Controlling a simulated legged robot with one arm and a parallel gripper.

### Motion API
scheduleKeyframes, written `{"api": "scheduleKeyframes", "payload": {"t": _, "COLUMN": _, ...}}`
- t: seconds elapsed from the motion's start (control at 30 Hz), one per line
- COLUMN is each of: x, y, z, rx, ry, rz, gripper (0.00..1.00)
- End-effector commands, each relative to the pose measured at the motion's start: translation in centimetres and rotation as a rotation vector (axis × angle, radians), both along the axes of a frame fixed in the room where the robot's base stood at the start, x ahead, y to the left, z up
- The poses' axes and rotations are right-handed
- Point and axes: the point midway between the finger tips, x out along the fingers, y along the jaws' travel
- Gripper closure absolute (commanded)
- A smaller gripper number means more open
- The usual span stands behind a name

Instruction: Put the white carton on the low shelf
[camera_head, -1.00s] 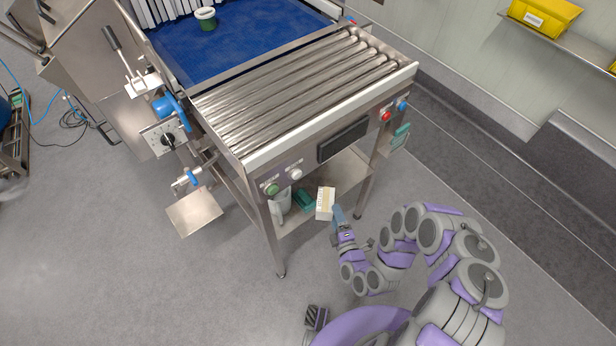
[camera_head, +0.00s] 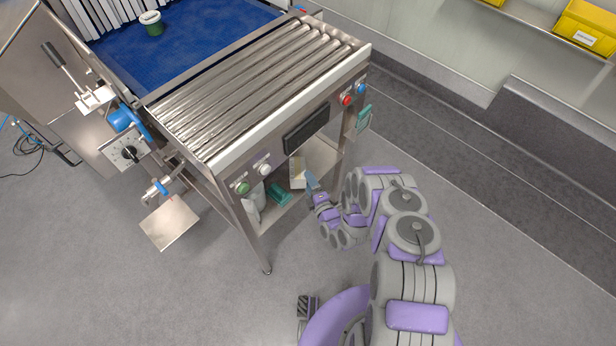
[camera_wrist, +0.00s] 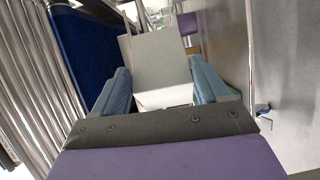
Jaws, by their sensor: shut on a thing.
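The white carton (camera_head: 297,173) is at the low shelf (camera_head: 321,163) under the roller conveyor, near the shelf's front edge. My gripper (camera_head: 309,181) reaches in at that edge from the right and is shut on the carton. In the wrist view the carton (camera_wrist: 161,65) sits between my two blue-grey fingers (camera_wrist: 160,92), with a finger at each side. The head view does not show clearly whether the carton rests on the shelf or is held just above it. Part of the carton is hidden behind my gripper.
A teal object (camera_head: 278,194) and a whitish container (camera_head: 252,206) stand on the shelf left of the carton. The rollers (camera_head: 260,85) and control panel (camera_head: 306,129) overhang the shelf. A table leg (camera_head: 252,232) stands at front left.

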Motion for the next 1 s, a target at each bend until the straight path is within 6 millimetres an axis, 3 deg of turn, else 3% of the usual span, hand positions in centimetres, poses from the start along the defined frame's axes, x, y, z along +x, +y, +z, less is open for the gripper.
{"api": "scheduleKeyframes", "payload": {"t": 0.1, "x": 2.7, "y": 0.4, "z": -0.3, "rx": 0.001, "ry": -0.005, "rz": -0.001, "gripper": 0.76}}
{"api": "scheduleKeyframes", "payload": {"t": 0.3, "x": 5.1, "y": 1.0, "z": -0.5, "rx": 0.001, "ry": -0.003, "rz": 0.001, "gripper": 0.76}}
{"api": "scheduleKeyframes", "payload": {"t": 0.47, "x": 5.9, "y": 1.1, "z": -0.6, "rx": -0.001, "ry": 0.0, "rz": 0.0, "gripper": 0.76}}
{"api": "scheduleKeyframes", "payload": {"t": 0.73, "x": 6.0, "y": 1.0, "z": -4.1, "rx": 0.0, "ry": -0.001, "rz": -0.002, "gripper": 0.76}}
{"api": "scheduleKeyframes", "payload": {"t": 0.93, "x": 6.0, "y": 1.1, "z": -4.0, "rx": -0.001, "ry": 0.0, "rz": 0.0, "gripper": 0.76}}
{"api": "scheduleKeyframes", "payload": {"t": 0.97, "x": 6.0, "y": 1.1, "z": -4.0, "rx": -0.001, "ry": 0.0, "rz": -0.001, "gripper": 0.24}}
{"api": "scheduleKeyframes", "payload": {"t": 1.0, "x": 6.0, "y": 1.1, "z": -4.0, "rx": -0.001, "ry": 0.0, "rz": 0.0, "gripper": 0.2}}
